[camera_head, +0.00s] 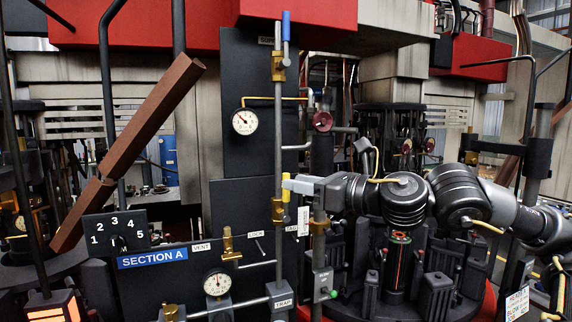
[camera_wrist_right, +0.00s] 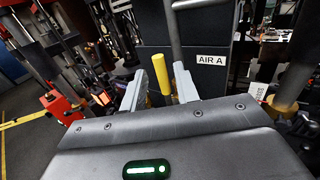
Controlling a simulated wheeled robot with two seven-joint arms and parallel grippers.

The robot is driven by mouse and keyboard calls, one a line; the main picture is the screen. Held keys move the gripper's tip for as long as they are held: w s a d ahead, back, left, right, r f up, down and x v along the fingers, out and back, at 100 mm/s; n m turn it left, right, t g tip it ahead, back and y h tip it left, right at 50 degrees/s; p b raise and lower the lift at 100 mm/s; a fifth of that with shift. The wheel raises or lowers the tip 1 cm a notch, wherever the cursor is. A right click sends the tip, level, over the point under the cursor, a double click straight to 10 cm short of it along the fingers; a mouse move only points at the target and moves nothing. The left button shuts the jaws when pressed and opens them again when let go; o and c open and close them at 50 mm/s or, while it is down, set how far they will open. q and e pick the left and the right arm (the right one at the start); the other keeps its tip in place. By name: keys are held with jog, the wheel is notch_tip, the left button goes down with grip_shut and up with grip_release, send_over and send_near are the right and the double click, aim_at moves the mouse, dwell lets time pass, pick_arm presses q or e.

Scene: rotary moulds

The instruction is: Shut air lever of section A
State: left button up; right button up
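The air lever of section A has a yellow handle (camera_wrist_right: 184,82) that stands upright beside the AIR A label (camera_wrist_right: 211,60) in the right wrist view. In the head view the yellow handle (camera_head: 286,197) shows beside a brass valve (camera_head: 278,210) on a vertical pipe. My right gripper (camera_head: 291,185) reaches in from the right at the handle's height. My left gripper is not in view.
A blue-handled lever (camera_head: 286,26) sits higher on the same pipe. Dials, a VENT valve (camera_head: 228,243) and the SECTION A sign (camera_head: 153,257) are on the left. A second pipe (camera_head: 319,240) stands close below my right gripper. A brown beam (camera_head: 140,130) slants at left.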

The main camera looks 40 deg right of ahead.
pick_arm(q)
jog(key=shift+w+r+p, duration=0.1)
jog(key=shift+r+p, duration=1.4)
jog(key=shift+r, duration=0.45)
pick_arm(e)
jog(key=shift+x, duration=1.95)
grip_shut()
